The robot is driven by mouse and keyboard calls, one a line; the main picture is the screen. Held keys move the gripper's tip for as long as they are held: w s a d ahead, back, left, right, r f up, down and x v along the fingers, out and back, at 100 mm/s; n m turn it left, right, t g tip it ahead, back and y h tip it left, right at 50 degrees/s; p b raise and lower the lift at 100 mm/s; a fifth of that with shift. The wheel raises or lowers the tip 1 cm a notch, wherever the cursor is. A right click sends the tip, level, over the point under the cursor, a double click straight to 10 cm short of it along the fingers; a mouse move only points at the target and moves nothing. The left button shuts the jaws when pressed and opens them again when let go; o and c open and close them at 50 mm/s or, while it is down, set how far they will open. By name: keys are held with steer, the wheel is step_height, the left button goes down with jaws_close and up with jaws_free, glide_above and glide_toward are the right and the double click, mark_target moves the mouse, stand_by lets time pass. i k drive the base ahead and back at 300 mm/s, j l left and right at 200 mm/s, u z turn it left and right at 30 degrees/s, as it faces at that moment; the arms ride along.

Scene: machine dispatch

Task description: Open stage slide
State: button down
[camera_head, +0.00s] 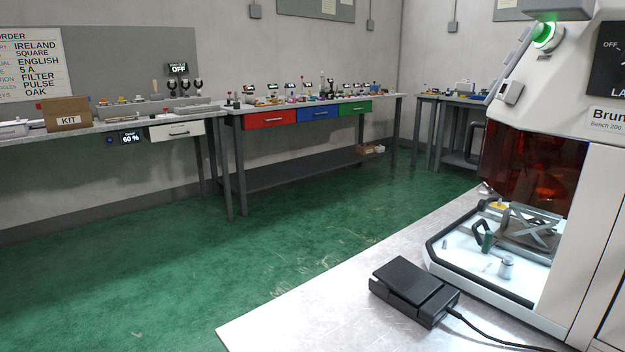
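A white machine (566,85) marked "Brun… Bench 200" stands on the light bench at the right, cut off by the picture's edge. Its amber see-through door (532,165) is above an open lower bay with a pale floor (470,258) and a dark rim. In the bay are a grey cross-braced stand (530,230), a green-and-dark handle-like part (485,237) and a small metal knob (506,267). I cannot tell which part is the stage slide or whether it is open. My gripper is not in view.
A black foot pedal (413,288) with a cable lies on the bench (310,318) before the machine. Tables with red (270,119), blue (320,113) and green (356,108) drawers line the far wall. The green floor (270,240) between is clear.

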mark_target(540, 240)
steer(key=i+j, duration=1.25)
steer(key=i+j+z, duration=0.25)
steer(key=j+z, duration=0.2)
steer(key=i+j+z, duration=0.25)
steer(key=j, duration=0.15)
steer(key=z, duration=0.6)
steer(key=k+l, duration=0.05)
